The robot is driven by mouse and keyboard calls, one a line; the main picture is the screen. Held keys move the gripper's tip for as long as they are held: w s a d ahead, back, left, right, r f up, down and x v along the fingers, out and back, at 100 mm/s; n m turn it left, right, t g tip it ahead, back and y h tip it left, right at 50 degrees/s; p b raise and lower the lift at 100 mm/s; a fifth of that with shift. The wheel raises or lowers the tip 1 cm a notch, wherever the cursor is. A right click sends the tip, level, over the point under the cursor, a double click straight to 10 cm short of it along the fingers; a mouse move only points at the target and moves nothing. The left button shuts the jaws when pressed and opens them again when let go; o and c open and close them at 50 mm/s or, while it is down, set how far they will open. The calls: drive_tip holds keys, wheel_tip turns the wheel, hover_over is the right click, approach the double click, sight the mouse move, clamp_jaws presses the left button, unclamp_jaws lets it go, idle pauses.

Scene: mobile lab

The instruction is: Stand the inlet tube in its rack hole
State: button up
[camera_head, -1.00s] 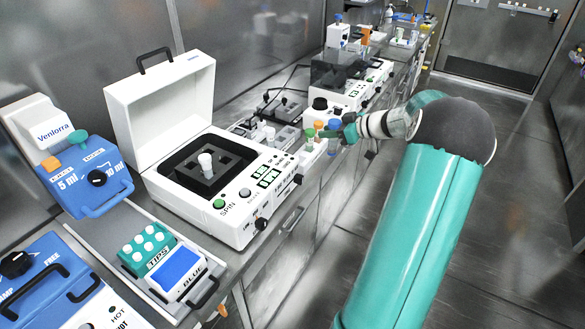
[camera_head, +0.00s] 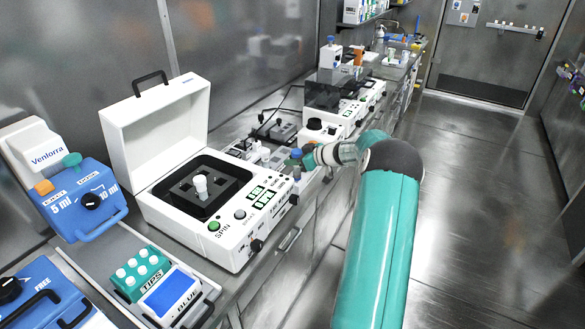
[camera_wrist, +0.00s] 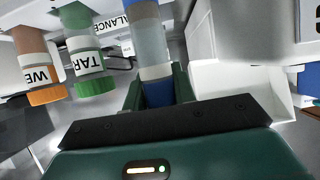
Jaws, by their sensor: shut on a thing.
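A clear tube with a blue cap (camera_wrist: 158,93), its label not readable, is between the fingers of my gripper (camera_wrist: 157,78) in the wrist view, which looks upside down. My gripper is shut on it near the cap.
A tips box (camera_head: 140,272) and a blue dispenser (camera_head: 82,205) are at the left. More instruments line the bench behind my gripper. The floor (camera_head: 465,220) at right is clear.

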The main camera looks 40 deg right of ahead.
drive_tip(key=shift+w+f, duration=0.2)
drive_tip(key=shift+f, duration=0.75)
drive_tip(key=shift+w+f, duration=0.15)
drive_tip(key=shift+f, duration=0.8)
drive_tip(key=shift+f, duration=0.1)
drive_tip(key=o, duration=1)
drive_tip(key=shift+a, duration=0.1)
